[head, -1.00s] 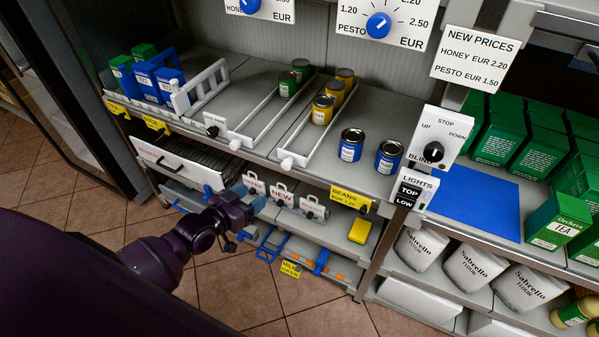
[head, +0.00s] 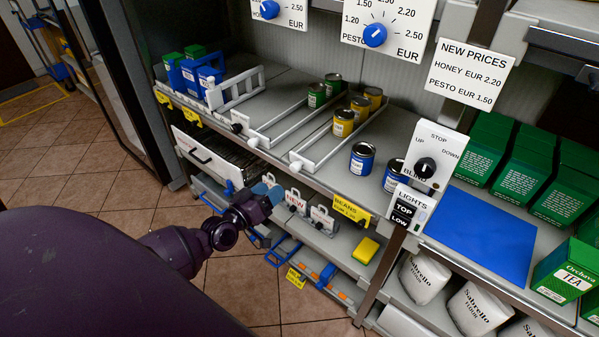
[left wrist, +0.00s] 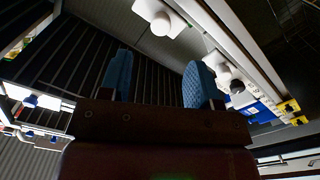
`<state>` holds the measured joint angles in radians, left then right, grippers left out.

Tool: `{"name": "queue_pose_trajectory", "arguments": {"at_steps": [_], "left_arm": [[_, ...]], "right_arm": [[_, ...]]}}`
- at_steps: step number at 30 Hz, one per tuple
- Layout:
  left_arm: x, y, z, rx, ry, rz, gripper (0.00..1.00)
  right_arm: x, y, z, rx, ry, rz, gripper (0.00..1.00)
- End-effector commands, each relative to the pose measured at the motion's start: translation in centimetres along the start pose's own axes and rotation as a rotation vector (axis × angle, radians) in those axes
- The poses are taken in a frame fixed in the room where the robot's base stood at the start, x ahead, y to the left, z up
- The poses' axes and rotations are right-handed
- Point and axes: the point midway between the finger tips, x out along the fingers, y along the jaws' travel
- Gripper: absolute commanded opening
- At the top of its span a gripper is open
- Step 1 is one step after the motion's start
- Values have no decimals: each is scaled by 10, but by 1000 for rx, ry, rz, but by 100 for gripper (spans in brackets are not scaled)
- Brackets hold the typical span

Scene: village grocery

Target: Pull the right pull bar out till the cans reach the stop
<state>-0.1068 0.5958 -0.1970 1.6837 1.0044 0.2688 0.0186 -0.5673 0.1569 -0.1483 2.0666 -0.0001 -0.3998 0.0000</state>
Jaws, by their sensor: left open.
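The right pull bar has a white round knob (head: 296,165) at the shelf front, at the end of a white-framed lane. Several yellow cans (head: 344,122) stand toward the back of that lane. The left pull bar (head: 253,142) fronts the neighbouring lane with green cans (head: 317,95). My left gripper (head: 268,190) is below and in front of the shelf edge, apart from the right knob. In the left wrist view its blue fingers (left wrist: 160,85) are spread and empty, and two white knobs show beyond them. My right gripper is not in view.
Blue cans (head: 362,158) stand right of the lanes. A control panel (head: 432,155) is mounted on the post at right. Lower shelves hold tagged items and a yellow sponge (head: 366,250). The tiled floor in front looks clear.

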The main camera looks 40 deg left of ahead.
Motion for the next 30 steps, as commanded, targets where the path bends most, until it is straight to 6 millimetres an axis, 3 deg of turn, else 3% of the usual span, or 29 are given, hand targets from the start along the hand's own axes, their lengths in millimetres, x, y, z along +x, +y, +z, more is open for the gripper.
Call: {"name": "queue_pose_trajectory", "arguments": {"at_steps": [5, 15, 21, 30], "left_arm": [[13, 0, -2, 0, 11, 2, 57], [68, 0, 0, 2, 8, 2, 57], [94, 0, -1, 1, 6, 1, 57], [108, 1, -2, 2, 7, 2, 57]], "right_arm": [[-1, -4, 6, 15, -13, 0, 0], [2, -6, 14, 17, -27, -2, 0], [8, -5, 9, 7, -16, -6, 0], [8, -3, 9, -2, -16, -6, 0]]}}
